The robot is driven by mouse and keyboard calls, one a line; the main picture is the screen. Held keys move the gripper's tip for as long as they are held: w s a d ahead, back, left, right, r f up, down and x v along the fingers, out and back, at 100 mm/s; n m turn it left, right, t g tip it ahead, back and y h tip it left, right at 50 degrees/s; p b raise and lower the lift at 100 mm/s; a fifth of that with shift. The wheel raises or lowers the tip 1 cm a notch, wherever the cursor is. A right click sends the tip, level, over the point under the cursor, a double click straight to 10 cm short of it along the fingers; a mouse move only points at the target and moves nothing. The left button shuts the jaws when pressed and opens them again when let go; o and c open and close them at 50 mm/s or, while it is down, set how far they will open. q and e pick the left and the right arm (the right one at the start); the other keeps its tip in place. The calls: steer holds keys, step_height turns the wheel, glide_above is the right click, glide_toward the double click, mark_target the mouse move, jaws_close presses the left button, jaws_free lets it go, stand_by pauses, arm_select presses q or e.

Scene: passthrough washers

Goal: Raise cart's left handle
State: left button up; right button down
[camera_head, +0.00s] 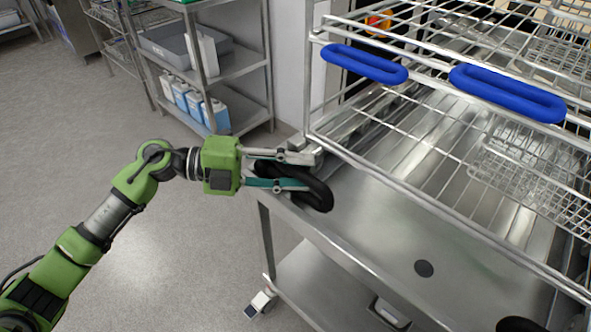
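The cart (375,215) is stainless steel, with a flat top and a lower shelf. Its left handle (318,192) is a thick black loop at the cart's near-left corner. My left gripper (310,173) reaches it from the left. Its two fingers are spread, one on the far side and one on the near side of part of the black loop. A firm grip on the loop does not show. The fingers and the gripper hide part of the handle. My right gripper is out of view.
A wire rack (430,195) with two blue handles (365,63) stands over the cart top at the right. Another black part (520,324) shows at the bottom right edge. A metal shelf (245,65) with blue-and-white containers stands behind. The floor at left is clear.

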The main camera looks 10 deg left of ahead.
arm_select(q)
jaws_close()
